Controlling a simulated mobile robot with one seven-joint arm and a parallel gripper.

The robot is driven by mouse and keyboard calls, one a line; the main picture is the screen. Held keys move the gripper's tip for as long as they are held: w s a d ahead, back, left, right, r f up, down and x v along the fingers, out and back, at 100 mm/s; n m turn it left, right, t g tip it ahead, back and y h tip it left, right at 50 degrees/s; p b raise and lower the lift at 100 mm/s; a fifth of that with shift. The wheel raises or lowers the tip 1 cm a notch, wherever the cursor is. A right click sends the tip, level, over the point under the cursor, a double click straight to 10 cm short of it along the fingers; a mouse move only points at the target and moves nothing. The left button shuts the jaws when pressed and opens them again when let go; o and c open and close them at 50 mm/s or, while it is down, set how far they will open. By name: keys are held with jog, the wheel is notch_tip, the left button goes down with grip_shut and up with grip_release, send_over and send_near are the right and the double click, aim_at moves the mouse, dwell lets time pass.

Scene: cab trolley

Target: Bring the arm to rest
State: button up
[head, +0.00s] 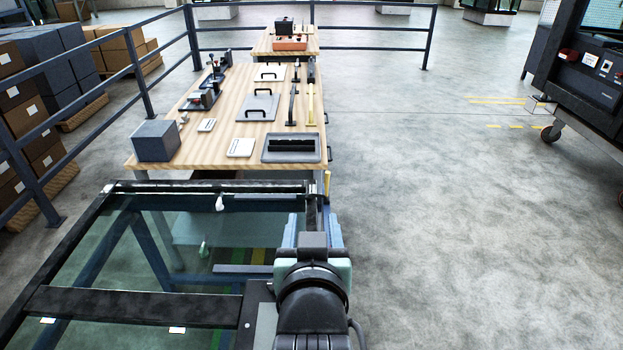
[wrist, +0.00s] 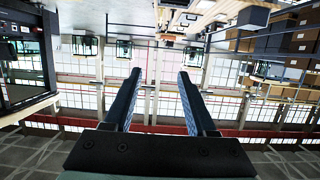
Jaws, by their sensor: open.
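My gripper (wrist: 158,97) shows in the wrist view with its two dark blue fingers apart and nothing between them. The wrist view looks out across the hall and appears upside down. In the head view my gripper (head: 314,226) and my wrist are at the bottom centre, over the right end of a dark-framed glass panel (head: 130,303). My arm covers part of the panel's right side. I cannot tell whether my arm touches the panel.
A wooden table (head: 222,130) with a grey box (head: 156,141), trays and tools stands beyond the panel. A railing (head: 146,85) and stacked boxes (head: 40,62) are at left. Open floor (head: 450,230) lies to the right, with a dark machine (head: 590,70) on wheels farther off.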

notch_tip(320, 180, up, 21)
jog(key=s+t, duration=0.2)
jog(key=t, duration=0.5)
jog(key=s+r+t, duration=0.5)
jog(key=s+r, duration=0.5)
jog(key=r, duration=0.5)
jog(key=shift+r+t, duration=0.3)
jog(key=shift+a, duration=0.1)
jog(key=shift+c, duration=0.6)
